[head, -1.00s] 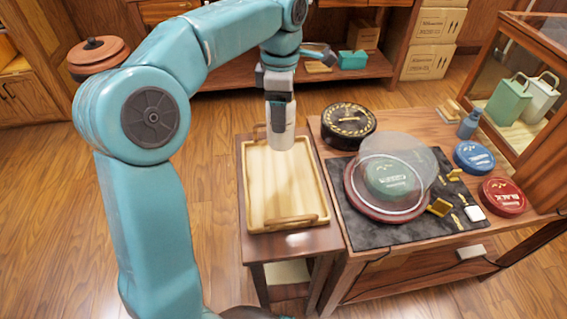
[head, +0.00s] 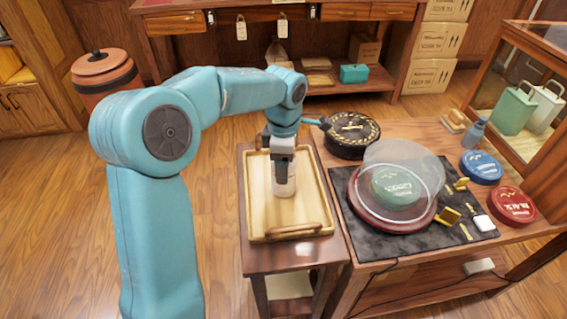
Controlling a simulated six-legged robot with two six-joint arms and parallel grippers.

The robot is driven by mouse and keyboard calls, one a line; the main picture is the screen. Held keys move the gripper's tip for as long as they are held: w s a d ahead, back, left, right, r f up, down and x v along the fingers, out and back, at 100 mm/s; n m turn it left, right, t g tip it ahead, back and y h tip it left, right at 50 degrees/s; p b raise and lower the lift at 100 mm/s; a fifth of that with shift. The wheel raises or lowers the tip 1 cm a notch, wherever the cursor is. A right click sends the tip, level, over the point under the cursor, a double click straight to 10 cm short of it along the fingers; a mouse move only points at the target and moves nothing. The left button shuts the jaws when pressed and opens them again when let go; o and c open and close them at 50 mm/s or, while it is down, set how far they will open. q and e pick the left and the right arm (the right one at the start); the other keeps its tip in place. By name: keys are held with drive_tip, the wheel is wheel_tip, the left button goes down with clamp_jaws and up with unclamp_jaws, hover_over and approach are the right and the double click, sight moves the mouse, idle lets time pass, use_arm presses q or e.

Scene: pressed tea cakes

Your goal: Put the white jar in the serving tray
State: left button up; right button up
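The white jar (head: 284,184) is upright over the middle of the serving tray, and its base looks to be at or just above the tray floor; I cannot tell if it touches. The serving tray (head: 257,212) is pale wood with raised sides and a handle at its near end, and lies on a small side table. My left gripper (head: 283,156) points down and is shut on the jar's top, whose upper part it hides. My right gripper is not in view.
A glass cabinet (head: 530,90) stands at right. The tray floor around the jar is clear.

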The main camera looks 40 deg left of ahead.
use_arm(q)
drive_tip(key=shift+f, duration=0.1)
drive_tip(key=o, duration=1.4)
drive_tip(key=shift+r, duration=0.25)
wheel_tip(320, 180, up, 12)
drive_tip(key=p, duration=0.2)
drive_tip(key=shift+f+p, duration=0.1)
drive_tip(key=shift+p, duration=0.2)
